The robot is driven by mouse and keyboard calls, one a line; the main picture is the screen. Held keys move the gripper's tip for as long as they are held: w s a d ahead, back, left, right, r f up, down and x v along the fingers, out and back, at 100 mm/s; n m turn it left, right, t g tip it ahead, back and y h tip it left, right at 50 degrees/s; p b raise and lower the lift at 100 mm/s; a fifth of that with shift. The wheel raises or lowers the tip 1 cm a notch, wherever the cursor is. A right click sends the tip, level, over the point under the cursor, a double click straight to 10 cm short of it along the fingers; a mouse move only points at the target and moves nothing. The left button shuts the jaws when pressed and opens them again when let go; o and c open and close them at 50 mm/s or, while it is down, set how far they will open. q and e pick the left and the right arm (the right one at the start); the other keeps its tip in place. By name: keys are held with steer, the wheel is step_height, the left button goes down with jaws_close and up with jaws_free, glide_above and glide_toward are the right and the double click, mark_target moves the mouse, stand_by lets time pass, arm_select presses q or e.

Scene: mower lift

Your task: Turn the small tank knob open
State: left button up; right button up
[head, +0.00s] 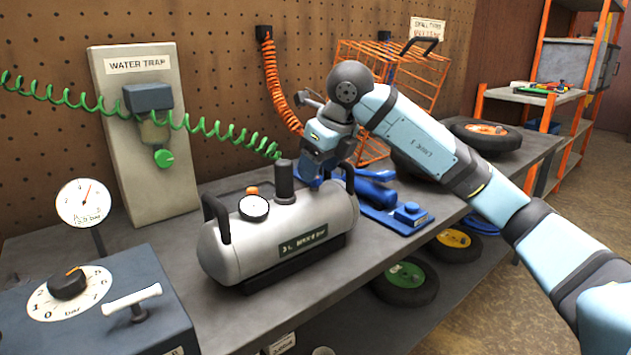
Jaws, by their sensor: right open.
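The small tank (225,258) is a silver cylinder lying on the grey bench, with a "3 L" label and a black handle at each end. A round gauge (253,207) sits on its top. A small orange knob-like piece (252,190) shows just behind the gauge, partly hidden. A dark upright cylinder (284,182) stands beside it, near the end of the green coiled hose. My right gripper (312,170) is open above and behind the tank's right half, apart from the orange piece; its fingertips are hard to make out. My left gripper is not in view.
A blue pump-like tool (375,192) lies behind the tank to the right. A water trap panel (178,190) stands at back left. A control box (150,270) with a dial is at front left. The green hose (215,133) hangs across the back.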

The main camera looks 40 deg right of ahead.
steer(key=shift+x, duration=1.1)
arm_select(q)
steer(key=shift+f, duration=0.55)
arm_select(e)
steer(key=c, duration=0.9)
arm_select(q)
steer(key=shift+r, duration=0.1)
arm_select(e)
steer(key=shift+c, duration=0.2)
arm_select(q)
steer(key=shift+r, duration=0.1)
